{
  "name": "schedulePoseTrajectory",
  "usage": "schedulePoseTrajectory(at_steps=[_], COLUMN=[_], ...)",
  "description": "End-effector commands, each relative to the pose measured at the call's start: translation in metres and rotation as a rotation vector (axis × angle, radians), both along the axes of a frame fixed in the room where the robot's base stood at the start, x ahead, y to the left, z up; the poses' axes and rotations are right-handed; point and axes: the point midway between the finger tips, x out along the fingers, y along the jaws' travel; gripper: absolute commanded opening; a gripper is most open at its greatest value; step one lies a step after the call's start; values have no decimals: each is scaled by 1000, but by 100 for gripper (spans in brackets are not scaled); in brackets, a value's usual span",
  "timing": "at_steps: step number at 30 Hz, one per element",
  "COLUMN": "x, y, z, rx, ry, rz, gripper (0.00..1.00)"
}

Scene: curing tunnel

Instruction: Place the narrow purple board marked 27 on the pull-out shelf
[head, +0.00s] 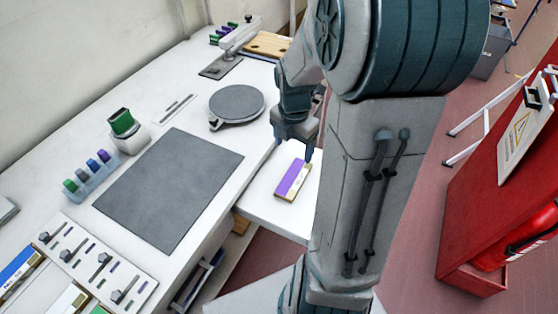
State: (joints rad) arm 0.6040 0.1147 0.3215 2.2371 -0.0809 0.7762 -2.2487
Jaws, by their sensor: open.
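A narrow purple board (292,179) with a pale strip along one long side and a tan edge lies on the white pull-out shelf (268,207), which juts from the workbench's right side. Its mark is too small to read. My gripper (296,146) is open, pointing down just beyond the board's far end, and looks apart from it. My arm hides the shelf's right part.
The white workbench holds a dark grey mat (170,188), a round grey turntable (237,104), a rack of coloured bottles (90,175) and a tool board (92,262). A red cabinet (500,180) stands right, beyond open floor.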

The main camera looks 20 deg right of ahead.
Motion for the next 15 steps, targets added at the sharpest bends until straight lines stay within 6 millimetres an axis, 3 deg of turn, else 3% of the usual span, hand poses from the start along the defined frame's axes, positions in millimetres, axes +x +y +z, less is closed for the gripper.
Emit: schedulePoseTrajectory(at_steps=[15], x=[-52], y=[67], z=[64], rx=[28], ry=[-167], rz=[-1047], gripper=[76])
